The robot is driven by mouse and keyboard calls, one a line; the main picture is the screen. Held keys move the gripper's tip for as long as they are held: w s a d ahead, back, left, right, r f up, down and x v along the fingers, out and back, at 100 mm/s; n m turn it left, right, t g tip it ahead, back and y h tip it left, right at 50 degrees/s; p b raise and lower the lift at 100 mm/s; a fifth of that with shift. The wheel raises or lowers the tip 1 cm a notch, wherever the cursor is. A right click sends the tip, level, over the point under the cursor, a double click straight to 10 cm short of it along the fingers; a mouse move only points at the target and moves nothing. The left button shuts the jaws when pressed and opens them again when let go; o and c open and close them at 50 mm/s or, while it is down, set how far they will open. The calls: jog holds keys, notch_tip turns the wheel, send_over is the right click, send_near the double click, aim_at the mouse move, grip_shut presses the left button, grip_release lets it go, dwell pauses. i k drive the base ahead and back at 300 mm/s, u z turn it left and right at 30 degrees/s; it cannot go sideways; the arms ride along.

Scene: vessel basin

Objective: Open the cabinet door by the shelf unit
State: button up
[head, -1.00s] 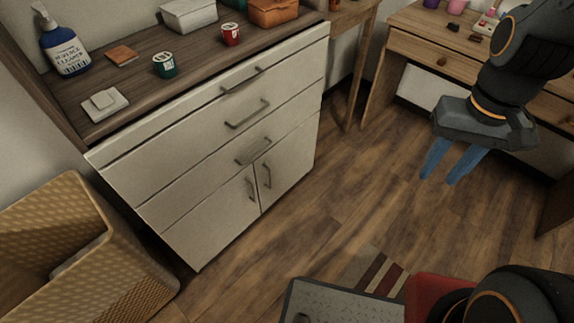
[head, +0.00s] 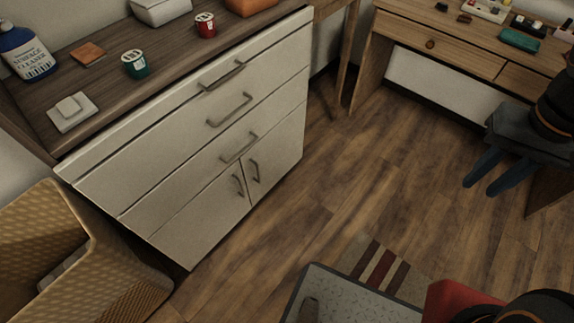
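A white cabinet unit (head: 185,205) with a dark wood top stands at left centre. It has several drawers with bar handles and two doors at the bottom, all shut. The left door (head: 200,222) has a handle (head: 238,185) near the seam, and the right door (head: 280,160) has a handle (head: 255,171) just beside it. My gripper (head: 482,190) is at the right, its two blue fingers pointing down and apart with nothing visible between them. It is well away from the cabinet doors. No separate shelf unit is clearly visible.
A woven basket (head: 105,250) stands at left against the cabinet. A wooden desk (head: 460,50) with small items stands at back right. A striped rug (head: 385,265) lies at the bottom. The wood floor (head: 370,170) between cabinet and desk is clear. A spray-cleaner bottle (head: 25,52) and cups stand on top.

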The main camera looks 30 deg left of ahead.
aim_at(270, 158)
jog(key=z, duration=1.2)
jog(key=i, duration=0.3)
jog(key=u, duration=2.6)
